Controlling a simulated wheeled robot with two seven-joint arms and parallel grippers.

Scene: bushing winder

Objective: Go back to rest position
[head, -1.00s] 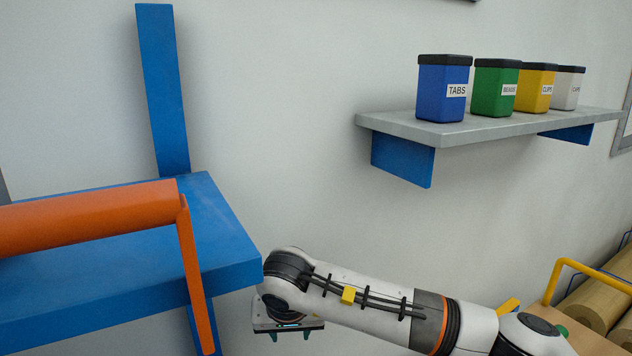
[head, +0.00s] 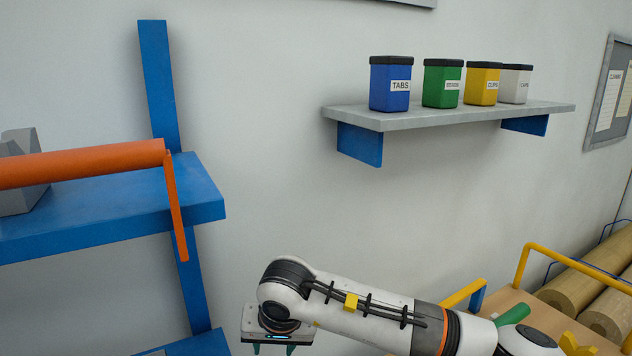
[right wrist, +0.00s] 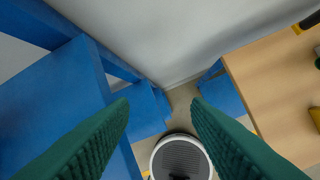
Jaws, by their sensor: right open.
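My right gripper (head: 271,348) hangs at the bottom of the head view, pointing down beside the blue rack. Its arm comes in from the lower right. In the right wrist view its two green ribbed fingers (right wrist: 160,115) stand wide apart with nothing between them. Below them a round grey-topped object with a white rim (right wrist: 181,160) shows on the floor. My left gripper does not show in any view.
A blue rack (head: 110,215) with an orange bar (head: 80,165) stands left of my right arm. A grey wall shelf (head: 450,115) holds several labelled bins. A wooden table (head: 560,328) with a yellow rail (head: 570,262) is at the lower right.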

